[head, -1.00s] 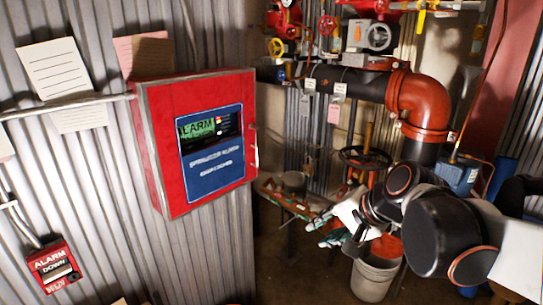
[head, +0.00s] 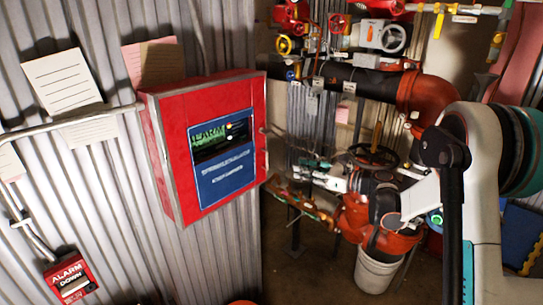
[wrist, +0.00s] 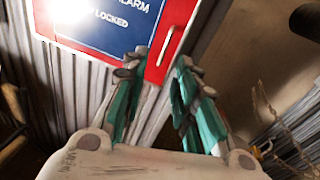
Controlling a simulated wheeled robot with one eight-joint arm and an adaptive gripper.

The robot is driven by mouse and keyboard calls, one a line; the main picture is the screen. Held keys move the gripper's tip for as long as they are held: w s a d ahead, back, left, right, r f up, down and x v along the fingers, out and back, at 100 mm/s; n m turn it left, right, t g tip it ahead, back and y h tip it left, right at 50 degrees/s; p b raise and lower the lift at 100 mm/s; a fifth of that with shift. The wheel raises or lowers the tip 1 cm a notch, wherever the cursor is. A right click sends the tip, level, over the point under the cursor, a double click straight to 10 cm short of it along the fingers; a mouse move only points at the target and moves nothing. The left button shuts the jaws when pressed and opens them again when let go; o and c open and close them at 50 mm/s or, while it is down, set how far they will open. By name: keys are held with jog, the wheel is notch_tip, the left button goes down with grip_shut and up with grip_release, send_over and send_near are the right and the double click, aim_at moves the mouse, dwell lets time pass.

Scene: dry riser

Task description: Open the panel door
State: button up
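The red alarm panel (head: 211,142) hangs on the corrugated wall left of centre in the head view. Its door carries a green screen and a blue plate (head: 224,163) and looks closed. A pale handle (wrist: 166,47) runs along the door's right edge in the wrist view. My gripper (head: 297,170) is to the right of the panel in the head view, pointing left. In the wrist view my gripper (wrist: 161,62) has its teal fingers apart, with the handle showing between and beyond the tips. The gripper looks empty; I see no clear contact with the handle.
A red alarm pull box (head: 70,278) sits lower left on the wall, with a conduit (head: 70,122) above it. Dark and orange-red pipes (head: 425,92) and valves stand at the back right. A white bucket (head: 378,270) is on the floor beneath my arm.

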jog(key=w+a+m+b, duration=0.1)
jog(key=w+a+b, duration=0.1)
jog(key=w+a, duration=0.6)
jog(key=a, duration=0.2)
jog(key=shift+w+a+f+y, duration=0.3)
jog(key=shift+w+f+y, duration=0.05)
jog(key=shift+f+y, duration=0.05)
jog(key=shift+c, duration=0.2)
grip_shut()
